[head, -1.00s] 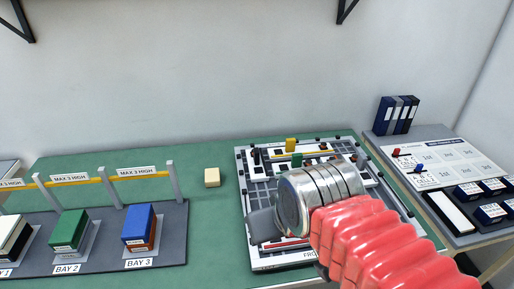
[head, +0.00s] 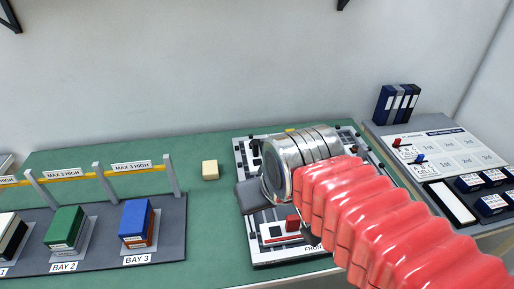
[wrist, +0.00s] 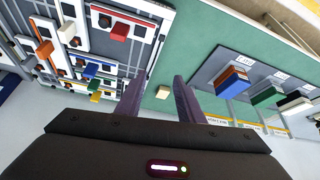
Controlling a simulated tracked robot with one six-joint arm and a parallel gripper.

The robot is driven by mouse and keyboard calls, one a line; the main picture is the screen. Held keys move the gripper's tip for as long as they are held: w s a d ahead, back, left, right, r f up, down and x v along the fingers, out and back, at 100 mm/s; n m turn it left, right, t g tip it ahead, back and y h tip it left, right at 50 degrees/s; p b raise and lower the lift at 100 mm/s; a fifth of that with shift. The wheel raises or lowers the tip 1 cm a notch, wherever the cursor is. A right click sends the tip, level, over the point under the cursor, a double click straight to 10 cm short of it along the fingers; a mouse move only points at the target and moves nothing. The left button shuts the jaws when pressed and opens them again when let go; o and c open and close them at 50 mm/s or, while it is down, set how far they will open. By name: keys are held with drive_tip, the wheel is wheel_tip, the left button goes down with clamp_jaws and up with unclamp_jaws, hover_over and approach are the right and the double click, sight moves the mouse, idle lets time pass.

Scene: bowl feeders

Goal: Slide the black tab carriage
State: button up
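The slotted board (head: 262,262) lies on the green bench, largely hidden behind my arm in the head view. A small black tab (head: 255,148) stands at its back left; I cannot tell for sure that it is the black tab carriage. A red tab (head: 292,222) sits on a white carriage near the board's front. In the wrist view the board (wrist: 150,58) is at the left, with red (wrist: 118,31), blue (wrist: 90,70) and orange (wrist: 45,48) tabs. My gripper (wrist: 158,82) is open and empty, its two fingers apart above the board's edge.
A beige block (head: 210,170) lies on the bench left of the board. A dark rack (head: 175,225) with stacked blocks and a yellow rail is further left. A side table (head: 385,140) with binders and a white card stands at the right. Bench between rack and board is mostly clear.

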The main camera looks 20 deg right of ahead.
drive_tip(key=w+d+r, duration=0.2)
drive_tip(key=w, duration=0.8)
drive_tip(key=m+g, duration=0.1)
drive_tip(key=m, duration=0.1)
hover_over(256, 146)
drive_tip(key=s, duration=0.5)
wheel_tip(256, 146, down, 8)
drive_tip(key=shift+w+a+f+h, duration=0.1)
drive_tip(key=shift+a+f+h, duration=0.1)
drive_tip(key=shift+a+h, duration=0.2)
drive_tip(key=shift+f, duration=0.1)
drive_tip(key=x, duration=1.3)
drive_tip(key=shift+f, duration=0.3)
clamp_jaws()
